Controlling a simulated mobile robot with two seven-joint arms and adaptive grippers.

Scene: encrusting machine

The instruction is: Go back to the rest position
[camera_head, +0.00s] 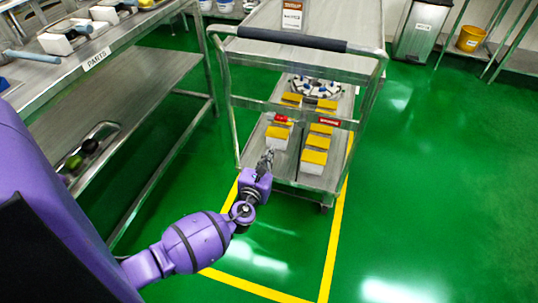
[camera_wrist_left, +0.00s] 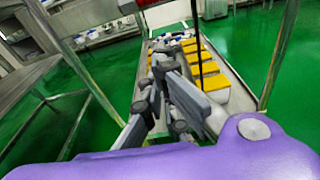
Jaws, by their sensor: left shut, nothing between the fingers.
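My left arm reaches in from the lower left in the head view. Its gripper (camera_head: 267,160) is at the near end of a metal cart (camera_head: 232,105), close to the boxes on the lower shelf. In the left wrist view the gripper (camera_wrist_left: 163,65) has its fingers together with nothing between them. White boxes with yellow tops (camera_head: 314,158) stand in two rows on that shelf and show right of the fingers in the wrist view (camera_wrist_left: 208,88). Whether the fingers touch a box cannot be told. My right gripper is in neither view.
The cart has a dark push handle (camera_head: 292,39) at its near end. A metal parts table (camera_head: 100,57) with a lower shelf stands left. A bin (camera_head: 421,30) and a yellow bucket (camera_head: 470,38) are at the back right. The green floor (camera_head: 440,190) at right is clear.

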